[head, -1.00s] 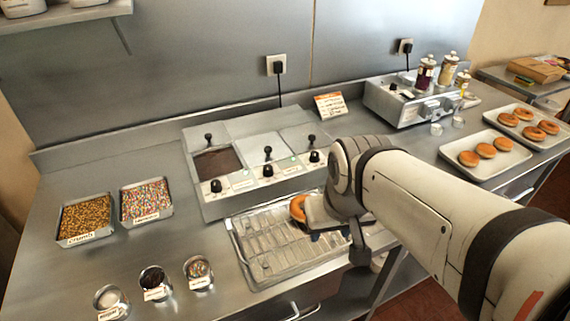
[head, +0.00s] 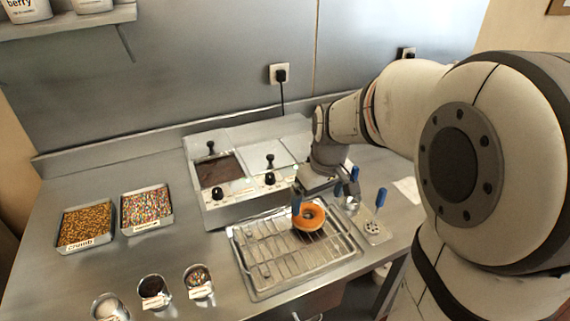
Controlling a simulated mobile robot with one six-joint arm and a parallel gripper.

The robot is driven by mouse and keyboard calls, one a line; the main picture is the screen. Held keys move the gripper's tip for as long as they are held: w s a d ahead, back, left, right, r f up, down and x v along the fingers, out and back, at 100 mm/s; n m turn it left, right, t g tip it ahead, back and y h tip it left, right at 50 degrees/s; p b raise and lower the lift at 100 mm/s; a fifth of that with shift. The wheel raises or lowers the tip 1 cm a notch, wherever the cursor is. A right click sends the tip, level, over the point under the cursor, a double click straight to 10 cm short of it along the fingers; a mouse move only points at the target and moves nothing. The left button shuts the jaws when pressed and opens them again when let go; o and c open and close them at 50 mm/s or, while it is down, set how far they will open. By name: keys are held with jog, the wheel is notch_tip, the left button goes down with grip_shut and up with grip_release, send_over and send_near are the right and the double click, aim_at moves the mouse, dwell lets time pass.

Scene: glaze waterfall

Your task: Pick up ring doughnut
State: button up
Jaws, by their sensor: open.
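The ring doughnut (head: 309,217) is orange-brown with a hole in its middle. It is at the upper right part of the wire rack tray (head: 262,282). My gripper (head: 325,196) is open, just behind and above the doughnut. One blue-tipped finger shows at the doughnut's left edge and another to its right. I cannot tell whether the fingers touch it.
Behind the rack stands the glaze station (head: 230,187) with black knobs. A small plate with a blue-handled tool (head: 380,198) is right of the rack. Crumb (head: 86,224) and sprinkle (head: 147,207) trays and several small cups (head: 153,291) are at left.

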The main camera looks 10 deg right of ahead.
aim_at(309, 212)
jog(key=shift+o, duration=0.2)
jog(key=shift+n+g, duration=0.3)
jog(key=shift+n, duration=0.2)
jog(key=w+f, duration=0.2)
jog(key=w, duration=0.1)
jog(key=w+f, duration=0.1)
jog(key=shift+w+d+f, duration=0.1)
jog(key=shift+w+d, duration=0.1)
jog(key=shift+d, duration=0.1)
jog(key=f, duration=0.5)
jog(key=w+a+f+p, duration=0.1)
jog(key=f, duration=0.1)
jog(key=shift+f, duration=0.4)
jog(key=shift+c, duration=0.4)
jog(key=c, duration=0.8)
jog(key=shift+r, duration=0.1)
